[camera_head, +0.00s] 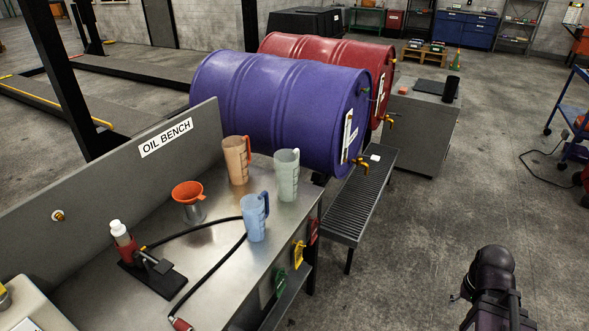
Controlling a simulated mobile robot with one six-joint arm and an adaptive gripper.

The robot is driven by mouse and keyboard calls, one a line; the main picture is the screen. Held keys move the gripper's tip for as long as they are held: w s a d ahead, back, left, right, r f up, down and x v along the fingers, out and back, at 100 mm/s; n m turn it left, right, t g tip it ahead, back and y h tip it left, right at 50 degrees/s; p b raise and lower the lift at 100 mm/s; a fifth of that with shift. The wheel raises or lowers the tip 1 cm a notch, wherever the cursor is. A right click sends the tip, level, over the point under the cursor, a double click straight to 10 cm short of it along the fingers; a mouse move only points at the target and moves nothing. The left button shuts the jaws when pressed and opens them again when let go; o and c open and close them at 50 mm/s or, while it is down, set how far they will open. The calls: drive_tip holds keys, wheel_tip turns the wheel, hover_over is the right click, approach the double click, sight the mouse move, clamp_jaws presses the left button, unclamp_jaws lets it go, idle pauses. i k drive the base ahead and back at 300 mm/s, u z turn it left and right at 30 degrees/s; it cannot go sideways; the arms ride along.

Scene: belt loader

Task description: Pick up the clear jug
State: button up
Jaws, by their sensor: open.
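The clear jug (286,180) is pale and translucent with a handle on its right side. It stands upright on the metal top of the oil bench (215,262), near the bench's far right corner. An orange-brown jug (236,163) stands to its left, and a translucent blue jug (254,220) stands nearer to me, in front and to the left. A dark part of my arm shows at the bottom right, over the floor and well away from the jugs. My gripper's fingers do not show.
An orange funnel (187,191), a red-and-black stand with a white-capped bottle (122,238) and a black hose (205,280) are on the bench. Purple (280,105) and red (330,57) drums lie behind the jugs. A grated stand (355,208) is to the right.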

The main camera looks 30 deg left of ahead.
sight(290, 173)
drive_tip(key=u, duration=0.05)
drive_tip(key=i, duration=1.4)
drive_tip(key=u, duration=0.65)
